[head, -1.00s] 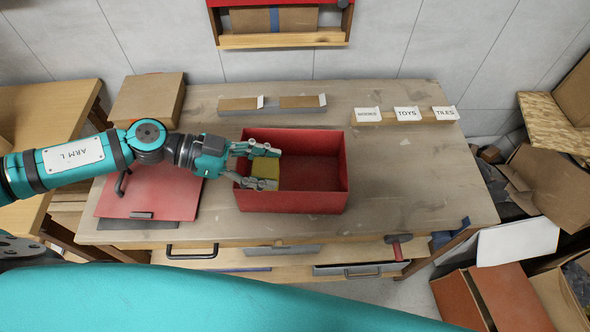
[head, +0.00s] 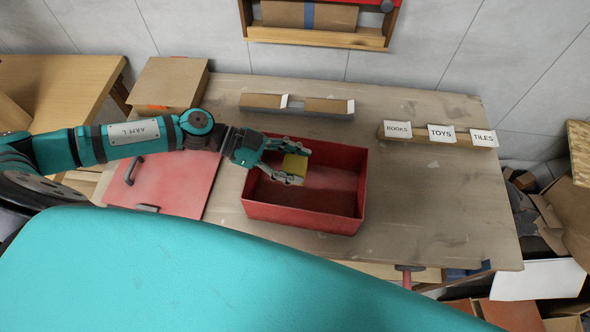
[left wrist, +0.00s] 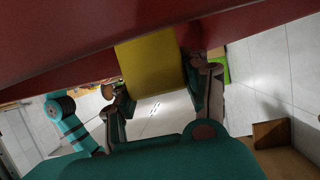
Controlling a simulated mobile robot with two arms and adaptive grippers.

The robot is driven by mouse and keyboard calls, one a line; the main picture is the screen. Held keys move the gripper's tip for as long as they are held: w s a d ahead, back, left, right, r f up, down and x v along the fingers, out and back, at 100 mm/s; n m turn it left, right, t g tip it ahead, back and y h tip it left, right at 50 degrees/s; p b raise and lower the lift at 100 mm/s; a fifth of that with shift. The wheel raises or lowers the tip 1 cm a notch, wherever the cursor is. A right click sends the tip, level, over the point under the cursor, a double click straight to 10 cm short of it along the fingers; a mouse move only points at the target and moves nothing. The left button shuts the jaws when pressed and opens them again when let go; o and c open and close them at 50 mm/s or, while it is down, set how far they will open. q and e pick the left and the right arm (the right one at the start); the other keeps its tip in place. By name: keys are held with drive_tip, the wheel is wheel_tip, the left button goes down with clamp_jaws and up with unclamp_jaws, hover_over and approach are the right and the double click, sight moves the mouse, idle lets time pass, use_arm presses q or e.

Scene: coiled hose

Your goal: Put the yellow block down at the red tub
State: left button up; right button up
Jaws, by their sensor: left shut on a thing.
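The yellow block (head: 295,166) is held in my left gripper (head: 299,165), over the left part of the open red tub (head: 305,214). My left gripper is shut on the block, with a finger on either side. In the left wrist view the yellow block (left wrist: 151,66) sits between the fingers in front of a red tub wall (left wrist: 60,45). I cannot tell how far the block is above the tub floor. The visible part of the tub floor is empty. My right gripper is not in view.
The tub stands on a wooden table (head: 430,215). A red panel with a handle (head: 170,185) and a cardboard box (head: 168,82) lie to the left. A rail with labels BOOKS, TOYS and TILES (head: 440,136) is at the back right. The table right of the tub is clear.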

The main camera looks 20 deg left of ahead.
sight(294, 173)
use_arm(q)
wheel_tip(294, 173, down, 3)
drive_tip(key=shift+r, duration=0.2)
drive_tip(key=shift+f, duration=0.25)
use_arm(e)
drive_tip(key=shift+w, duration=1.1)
use_arm(q)
drive_tip(key=shift+f, duration=0.25)
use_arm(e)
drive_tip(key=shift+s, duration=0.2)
